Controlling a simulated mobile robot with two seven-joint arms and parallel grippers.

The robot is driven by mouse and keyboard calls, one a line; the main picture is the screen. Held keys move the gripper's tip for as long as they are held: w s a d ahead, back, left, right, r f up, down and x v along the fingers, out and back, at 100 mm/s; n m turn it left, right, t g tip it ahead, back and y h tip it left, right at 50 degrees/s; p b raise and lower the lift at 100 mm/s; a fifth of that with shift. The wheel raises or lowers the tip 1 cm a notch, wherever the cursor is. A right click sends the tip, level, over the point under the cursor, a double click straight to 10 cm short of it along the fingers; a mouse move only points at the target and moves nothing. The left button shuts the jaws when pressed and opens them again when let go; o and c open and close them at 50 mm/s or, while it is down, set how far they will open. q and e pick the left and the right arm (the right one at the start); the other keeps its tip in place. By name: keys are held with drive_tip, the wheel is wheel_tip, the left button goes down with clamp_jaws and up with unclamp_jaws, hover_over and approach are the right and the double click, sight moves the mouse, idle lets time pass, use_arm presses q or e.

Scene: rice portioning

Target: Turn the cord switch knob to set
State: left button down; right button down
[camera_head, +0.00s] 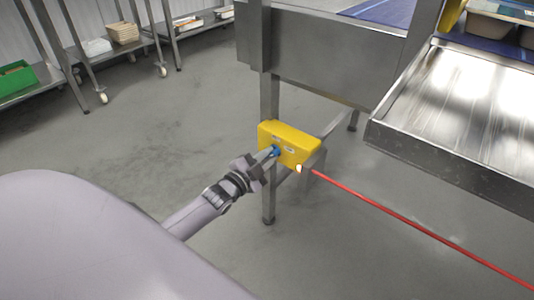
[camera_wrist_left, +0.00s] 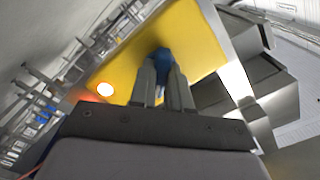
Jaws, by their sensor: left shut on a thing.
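The cord switch is a yellow box (camera_head: 300,142) fixed near a metal table leg in the head view; it also fills the upper middle of the left wrist view (camera_wrist_left: 120,70). A blue knob (camera_head: 276,150) sits on its front face, and it shows between my fingers in the left wrist view (camera_wrist_left: 161,59). My left gripper (camera_head: 270,153) is shut on the knob, with a finger on each side of it. The fingers hide part of the knob, and its setting cannot be read. My right gripper is not in view.
A red cord (camera_head: 400,215) runs from the box towards the lower right. A lit orange lamp (camera_head: 299,169) is at the box's lower edge. A steel tray (camera_head: 470,110) stands at the right. Shelves with a green crate (camera_head: 16,78) are at the back left. The middle floor is clear.

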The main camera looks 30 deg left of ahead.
use_arm(q)
drive_tip(key=shift+n+p, duration=1.35)
drive_tip(key=shift+n, duration=3.65)
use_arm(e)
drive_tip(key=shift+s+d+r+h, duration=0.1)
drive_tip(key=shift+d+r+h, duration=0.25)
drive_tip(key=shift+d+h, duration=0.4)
use_arm(q)
drive_tip(key=shift+f, duration=0.1)
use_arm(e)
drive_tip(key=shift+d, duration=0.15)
use_arm(q)
drive_tip(key=c, duration=1.1)
unclamp_jaws()
drive_tip(key=shift+s+a+p, duration=0.15)
drive_tip(key=shift+s+p, duration=0.55)
drive_tip(key=shift+s, duration=1.15)
drive_tip(key=shift+s+a+p, duration=0.1)
drive_tip(key=shift+s+p, duration=0.6)
drive_tip(key=shift+s, duration=1.1)
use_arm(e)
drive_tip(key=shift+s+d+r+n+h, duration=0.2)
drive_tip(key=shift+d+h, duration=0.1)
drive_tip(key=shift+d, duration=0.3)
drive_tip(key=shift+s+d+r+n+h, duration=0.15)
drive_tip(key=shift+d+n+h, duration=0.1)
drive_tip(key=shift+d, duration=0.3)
